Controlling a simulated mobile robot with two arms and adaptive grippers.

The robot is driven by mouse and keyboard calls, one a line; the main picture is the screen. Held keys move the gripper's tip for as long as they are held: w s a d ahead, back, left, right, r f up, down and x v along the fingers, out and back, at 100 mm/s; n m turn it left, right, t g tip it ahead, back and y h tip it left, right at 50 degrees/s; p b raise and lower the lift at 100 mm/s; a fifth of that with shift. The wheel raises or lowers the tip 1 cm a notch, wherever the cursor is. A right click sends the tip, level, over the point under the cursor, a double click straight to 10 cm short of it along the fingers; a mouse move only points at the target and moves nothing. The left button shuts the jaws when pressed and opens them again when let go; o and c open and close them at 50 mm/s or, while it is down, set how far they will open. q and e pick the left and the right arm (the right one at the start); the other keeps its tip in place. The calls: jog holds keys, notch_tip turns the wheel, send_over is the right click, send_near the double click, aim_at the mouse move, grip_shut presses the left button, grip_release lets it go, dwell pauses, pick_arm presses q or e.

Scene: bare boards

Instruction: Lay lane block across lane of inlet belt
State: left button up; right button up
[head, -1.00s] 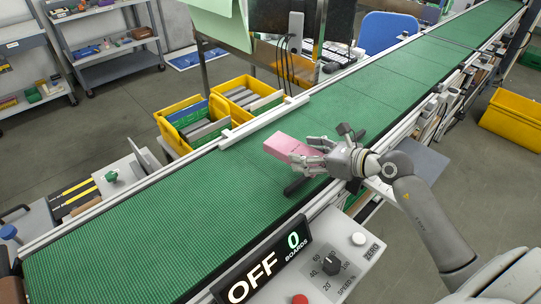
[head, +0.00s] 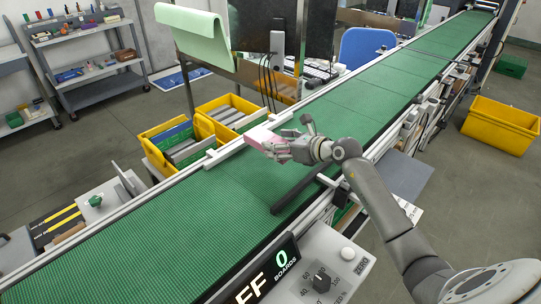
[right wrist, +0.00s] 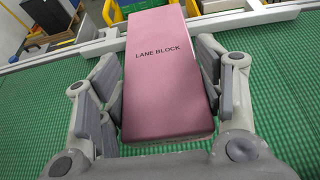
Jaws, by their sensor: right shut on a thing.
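The pink lane block (head: 264,139) is held in my right gripper (head: 284,149), over the far side of the green inlet belt (head: 150,225). In the right wrist view the block (right wrist: 155,70), lettered LANE BLOCK, sits between both fingers of my right gripper (right wrist: 160,105). Its far end reaches toward the belt's far rail (right wrist: 250,18). I cannot tell whether the block touches the belt. A dark bar (head: 300,192) lies over the near part of the belt. My left gripper is not in view.
Yellow bins (head: 170,145) with boards stand beyond the far rail. A white guide piece (head: 228,152) sits along that rail. The control panel (head: 318,265) with a knob, reading 0 boards, is at the near edge. The belt to the left is clear.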

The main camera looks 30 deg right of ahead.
aim_at(271, 168)
jog(key=shift+w+a+f, duration=0.25)
jog(key=shift+a+f, duration=0.15)
jog(key=shift+f, duration=0.15)
jog(key=shift+w+a+f, duration=0.25)
jog(key=shift+a+f, duration=0.1)
jog(key=shift+f, duration=0.2)
jog(key=f, duration=0.3)
jog(key=shift+w+a+f+p, duration=0.15)
jog(key=shift+a+p, duration=0.2)
jog(key=shift+p, duration=0.05)
jog(key=shift+f, duration=0.3)
jog(key=shift+f, duration=0.1)
jog(key=o, duration=1.1)
jog(key=b+v, duration=0.1)
jog(key=v, duration=1.1)
